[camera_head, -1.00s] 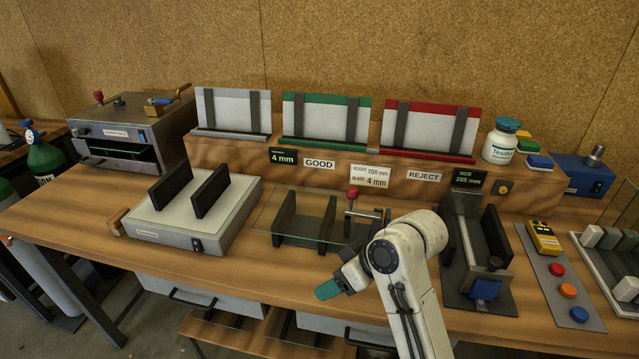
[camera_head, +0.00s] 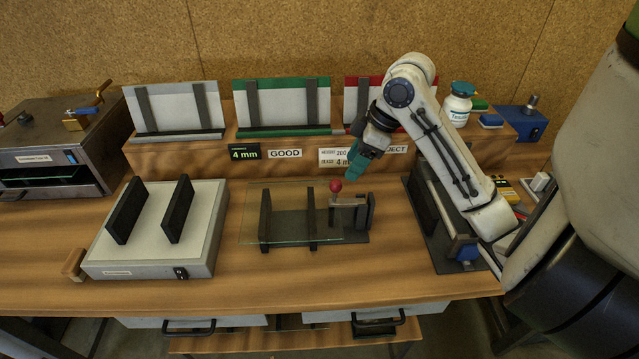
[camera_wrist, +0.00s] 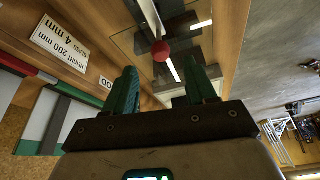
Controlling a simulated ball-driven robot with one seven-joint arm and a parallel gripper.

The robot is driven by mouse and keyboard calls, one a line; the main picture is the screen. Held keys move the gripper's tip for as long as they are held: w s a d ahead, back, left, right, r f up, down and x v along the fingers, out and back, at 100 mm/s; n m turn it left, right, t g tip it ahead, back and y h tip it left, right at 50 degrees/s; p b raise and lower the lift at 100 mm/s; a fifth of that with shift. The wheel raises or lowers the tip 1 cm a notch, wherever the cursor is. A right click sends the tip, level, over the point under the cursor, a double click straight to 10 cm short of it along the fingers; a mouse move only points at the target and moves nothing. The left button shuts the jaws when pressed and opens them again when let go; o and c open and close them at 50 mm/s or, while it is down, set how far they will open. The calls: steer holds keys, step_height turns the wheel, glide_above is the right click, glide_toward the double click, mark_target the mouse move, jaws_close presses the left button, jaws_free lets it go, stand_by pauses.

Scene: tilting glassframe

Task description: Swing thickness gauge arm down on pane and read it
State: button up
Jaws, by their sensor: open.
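The thickness gauge (camera_head: 362,207) stands at the right end of the fixture in the middle of the bench. Its arm with a red ball knob (camera_head: 336,186) reaches left near the pane's right end. The knob also shows in the wrist view (camera_wrist: 161,51), beyond the fingertips. The clear glass pane (camera_head: 285,228) lies across two dark uprights of the fixture. Whether the gauge arm touches the pane cannot be told. My gripper (camera_head: 360,172) is above and right of the knob, apart from it. Its two teal fingers (camera_wrist: 163,88) are open and empty.
A grey scale-like box (camera_head: 155,240) with two black uprights stands left. Behind are white, green and red racks (camera_head: 281,101) on a raised ledge with GOOD and REJECT labels. The bench front (camera_head: 330,285) is clear.

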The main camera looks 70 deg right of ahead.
mark_target(335, 191)
steer(key=p+x, duration=0.1)
steer(key=x, duration=0.9)
steer(key=shift+w+f, duration=0.15)
steer(key=shift+f, duration=0.25)
steer(key=shift+c, duration=0.4)
jaws_close()
